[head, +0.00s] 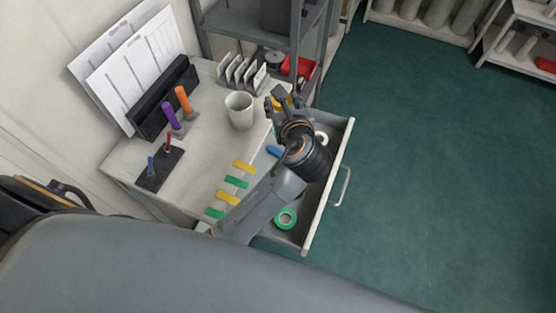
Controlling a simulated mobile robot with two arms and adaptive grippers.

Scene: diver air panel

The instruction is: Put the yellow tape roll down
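My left gripper (281,104), on an arm rising from the lower middle, is above the back part of the open drawer, near the table's right edge. A small part of the yellow tape roll (287,103) shows between its fingers. The fingers appear shut on it, and they hide most of it. The open drawer (327,190) has a white front and a grey inside. A green tape roll (286,218) lies in its near end and a white roll (321,138) farther back, partly behind my wrist. My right gripper is not in view.
On the white table (205,158) stand a white cup (240,110), a stand with coloured handles (159,168), a purple tool (173,117) and an orange tool (184,101). Yellow and green strips (236,182) lie near the drawer. A grey shelf rack (290,45) stands behind.

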